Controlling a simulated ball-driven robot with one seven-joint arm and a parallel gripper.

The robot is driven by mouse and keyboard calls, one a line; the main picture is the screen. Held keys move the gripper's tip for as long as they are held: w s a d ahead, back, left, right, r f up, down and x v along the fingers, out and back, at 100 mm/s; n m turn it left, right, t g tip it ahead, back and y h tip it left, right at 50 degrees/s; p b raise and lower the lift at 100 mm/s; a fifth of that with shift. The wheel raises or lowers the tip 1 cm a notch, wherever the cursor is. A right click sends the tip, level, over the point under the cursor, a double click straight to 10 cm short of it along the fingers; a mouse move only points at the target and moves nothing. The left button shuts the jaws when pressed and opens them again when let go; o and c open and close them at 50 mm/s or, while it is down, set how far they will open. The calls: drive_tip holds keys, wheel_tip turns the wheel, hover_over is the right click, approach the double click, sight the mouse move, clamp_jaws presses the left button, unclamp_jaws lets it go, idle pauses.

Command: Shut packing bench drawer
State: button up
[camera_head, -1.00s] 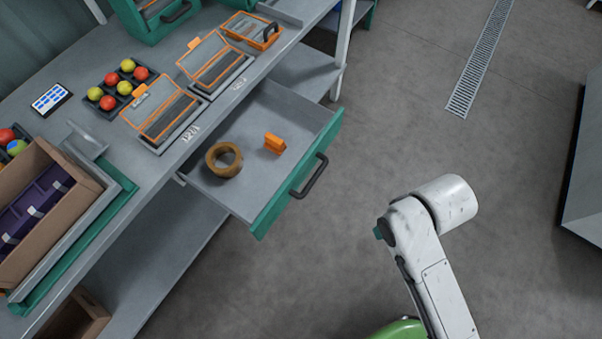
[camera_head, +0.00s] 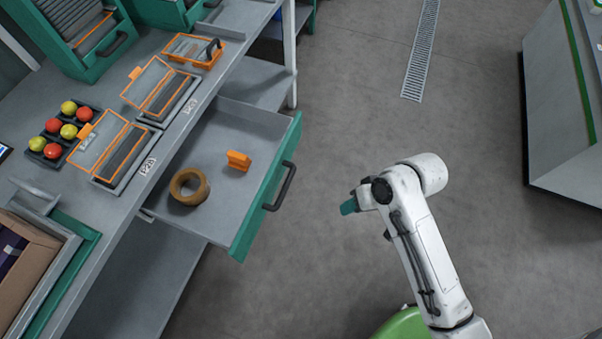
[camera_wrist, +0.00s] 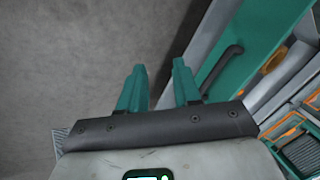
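The packing bench drawer (camera_head: 222,139) stands pulled out from the bench, with a teal front and a dark bar handle (camera_head: 280,187). A brown tape roll (camera_head: 189,186) and a small orange object (camera_head: 238,160) lie inside it. In the wrist view, the teal drawer front (camera_wrist: 250,45) and the handle (camera_wrist: 222,72) are to the right of my gripper (camera_wrist: 158,70). Its two teal fingers are apart with nothing between them. In the head view, my gripper (camera_head: 348,207) is right of the handle, apart from it, over the floor.
A grey cabinet (camera_head: 562,110) stands at the right. The floor between bench and cabinet is clear, with a drain grate (camera_head: 421,50).

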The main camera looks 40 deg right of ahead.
drive_tip(key=w+d+m+t, duration=0.1)
drive_tip(key=w+m, duration=0.1)
drive_tip(key=w+d+f+m+t+y+b, duration=0.1)
drive_tip(key=w+d+m+t, duration=0.1)
drive_tip(key=w+d+f+m+t+y+b, duration=0.1)
drive_tip(key=w+d+m+t, duration=0.1)
clamp_jaws()
drive_tip(key=w+a+f, duration=0.2)
drive_tip(key=w, duration=0.3)
drive_tip(key=w+a+f+m+p, duration=0.1)
drive_tip(key=w+a+f, duration=0.1)
drive_tip(key=w, duration=0.4)
drive_tip(key=shift+a+f+t, duration=0.3)
drive_tip(key=shift+a+f, duration=0.1)
drive_tip(key=shift+a, duration=0.35)
drive_tip(key=shift+w, duration=0.1)
